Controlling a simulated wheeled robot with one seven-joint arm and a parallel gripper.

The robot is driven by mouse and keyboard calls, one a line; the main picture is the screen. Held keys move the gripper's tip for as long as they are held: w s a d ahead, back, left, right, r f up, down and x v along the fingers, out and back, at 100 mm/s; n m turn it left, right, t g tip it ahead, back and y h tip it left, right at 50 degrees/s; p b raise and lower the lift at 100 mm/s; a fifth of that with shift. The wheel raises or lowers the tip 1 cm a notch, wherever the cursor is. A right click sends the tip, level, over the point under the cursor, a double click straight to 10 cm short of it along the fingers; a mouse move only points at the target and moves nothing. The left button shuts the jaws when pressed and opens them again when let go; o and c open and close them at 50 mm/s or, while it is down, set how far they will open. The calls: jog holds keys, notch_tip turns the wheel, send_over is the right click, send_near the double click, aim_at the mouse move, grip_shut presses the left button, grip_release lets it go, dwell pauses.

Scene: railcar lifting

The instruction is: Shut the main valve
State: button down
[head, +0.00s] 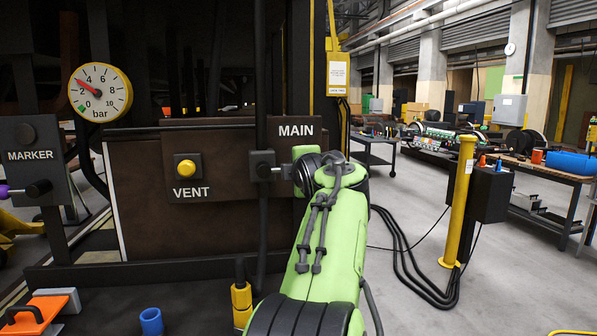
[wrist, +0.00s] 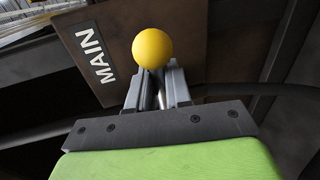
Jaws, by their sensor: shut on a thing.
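The main valve's body (head: 262,166) sits beside the white MAIN label on a dark brown panel. In the wrist view a yellow ball knob (wrist: 152,48) shows at the tips of my gripper (wrist: 158,80). The gripper is shut on what appears to be the lever just below this knob. The MAIN label (wrist: 95,53) lies to the left of the knob there.
A gauge (head: 100,93) has its red needle between 2 and 4 bar. A yellow VENT knob (head: 186,167) is left of the valve. A MARKER valve (head: 38,188) is at far left. A yellow post (head: 459,200) and floor cables stand right; open floor lies beyond.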

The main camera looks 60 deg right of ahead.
jog(key=shift+r, duration=0.1)
jog(key=c, duration=1.2)
grip_release()
jog(key=shift+a, duration=0.1)
jog(key=b+v, duration=0.2)
jog(key=v, duration=1.3)
jog(key=shift+s+a+r, duration=0.1)
jog(key=shift+s+a, duration=0.1)
